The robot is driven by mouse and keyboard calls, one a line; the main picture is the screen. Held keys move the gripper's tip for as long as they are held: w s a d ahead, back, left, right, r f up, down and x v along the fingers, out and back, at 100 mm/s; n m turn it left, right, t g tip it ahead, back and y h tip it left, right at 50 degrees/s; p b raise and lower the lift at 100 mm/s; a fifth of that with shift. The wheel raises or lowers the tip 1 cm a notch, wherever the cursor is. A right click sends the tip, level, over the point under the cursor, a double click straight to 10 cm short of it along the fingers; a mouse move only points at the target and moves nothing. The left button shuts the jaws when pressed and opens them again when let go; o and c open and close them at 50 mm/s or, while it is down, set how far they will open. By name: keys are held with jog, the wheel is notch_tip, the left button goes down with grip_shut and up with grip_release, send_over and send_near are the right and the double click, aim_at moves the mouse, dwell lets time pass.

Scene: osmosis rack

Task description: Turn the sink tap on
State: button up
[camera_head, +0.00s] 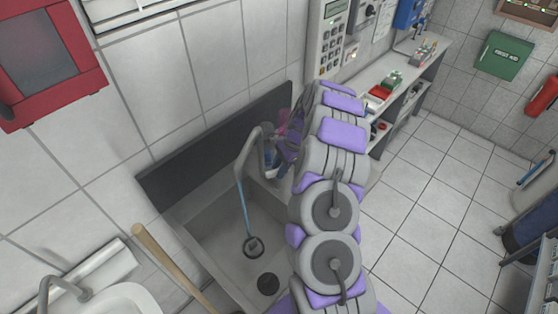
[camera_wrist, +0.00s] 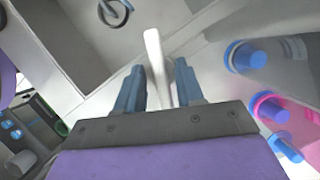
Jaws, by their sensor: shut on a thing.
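The tap's curved grey spout (camera_head: 246,150) rises at the back of the sink (camera_head: 215,245). A thin blue strip (camera_head: 243,205) runs from below the spout to a dark ring in the basin; I cannot tell whether it is water or a solid thing. In the wrist view, my gripper (camera_wrist: 158,78) has a finger on each side of a pale, upright lever, the tap handle (camera_wrist: 153,48), and is shut on it. The handle's lower part is hidden by the gripper. In the head view my arm hides most of the handle area.
A dark splashback (camera_head: 205,150) runs behind the sink. A wooden handle (camera_head: 160,255) leans at the sink's left. Open tiled floor (camera_head: 430,190) lies right.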

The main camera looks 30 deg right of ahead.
jog(key=shift+m+t+p, duration=0.4)
jog(key=shift+m+p, duration=0.6)
jog(key=shift+p, duration=0.3)
jog(key=shift+f, duration=0.1)
jog(key=o, duration=0.6)
jog(key=shift+o, duration=0.3)
jog(key=shift+w+d+f, duration=0.1)
jog(key=v, duration=1.7)
jog(key=shift+d+r, duration=0.15)
jog(key=shift+r, duration=0.1)
